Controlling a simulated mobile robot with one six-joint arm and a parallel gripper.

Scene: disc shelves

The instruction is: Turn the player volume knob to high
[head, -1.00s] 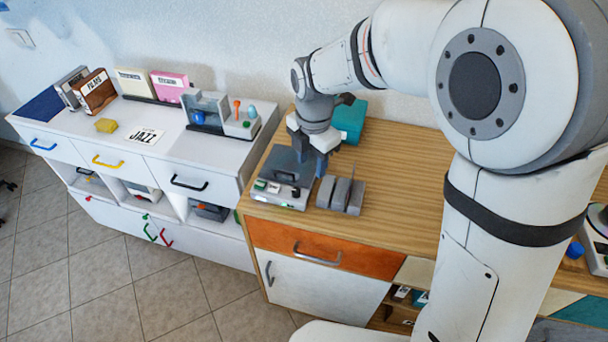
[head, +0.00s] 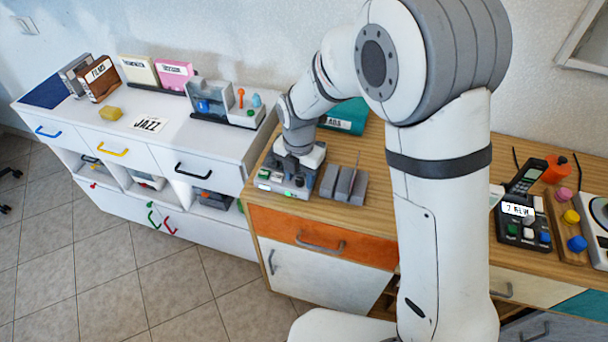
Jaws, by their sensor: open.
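The player (head: 270,187) is a grey box with a lit green button and a white button on its front. It stands at the left end of the wooden counter. My gripper (head: 297,168) points down over the player's right part, with its fingers very near the top. The gripper is open. The volume knob cannot be made out clearly; my gripper hides part of the player's top, and I cannot tell whether the fingers touch a knob.
A grey block with slots (head: 343,184) stands just right of the player. A teal box (head: 345,117) lies behind my arm. A phone with a keypad base (head: 522,232), coloured knobs and a turntable (head: 599,214) are at the right. A white cabinet (head: 185,140) stands left.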

